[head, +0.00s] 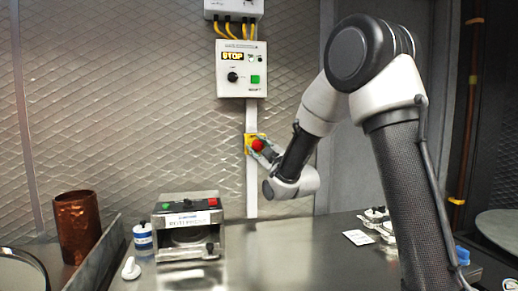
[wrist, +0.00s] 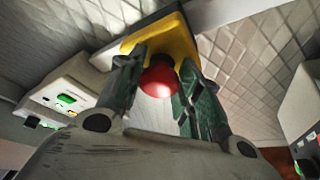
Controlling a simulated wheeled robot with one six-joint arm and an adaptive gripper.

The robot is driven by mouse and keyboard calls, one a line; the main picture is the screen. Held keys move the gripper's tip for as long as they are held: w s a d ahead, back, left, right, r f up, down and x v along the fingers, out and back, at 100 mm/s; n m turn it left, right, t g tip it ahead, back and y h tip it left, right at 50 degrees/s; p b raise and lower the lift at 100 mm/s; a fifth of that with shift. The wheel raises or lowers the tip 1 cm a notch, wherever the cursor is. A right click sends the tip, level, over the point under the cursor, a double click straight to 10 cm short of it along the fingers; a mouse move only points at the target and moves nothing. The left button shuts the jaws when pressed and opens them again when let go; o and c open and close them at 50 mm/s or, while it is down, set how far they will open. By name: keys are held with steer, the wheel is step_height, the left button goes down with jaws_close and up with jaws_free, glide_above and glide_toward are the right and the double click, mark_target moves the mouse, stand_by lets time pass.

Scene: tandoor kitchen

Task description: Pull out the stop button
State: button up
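The stop button is a red round knob (head: 258,145) on a yellow box (head: 249,139), fixed to a pale vertical strip on the wall. In the wrist view the red knob (wrist: 160,78) sits in front of its yellow housing (wrist: 168,38). My gripper (head: 264,150) reaches it from the right, in front of the wall. In the wrist view my gripper's two dark fingers (wrist: 161,86) stand on either side of the knob, very close to it. I cannot tell whether both fingers touch it. The knob's back is hidden.
A white control panel (head: 242,69) with a lit STOP display, a black dial and a green button hangs above. Below, a metal machine (head: 188,232) stands on the steel counter (head: 300,255). A copper pot (head: 77,226) is at left. The wall lies close behind the button.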

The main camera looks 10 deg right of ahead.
jaws_close()
steer(key=shift+s, duration=0.75)
steer(key=o, duration=0.7)
jaws_free()
steer(key=shift+s, duration=0.1)
steer(key=shift+o, duration=0.2)
steer(key=v, duration=0.7)
steer(key=shift+s, duration=0.2)
steer(key=shift+d+f, duration=0.1)
steer(key=shift+d, duration=0.05)
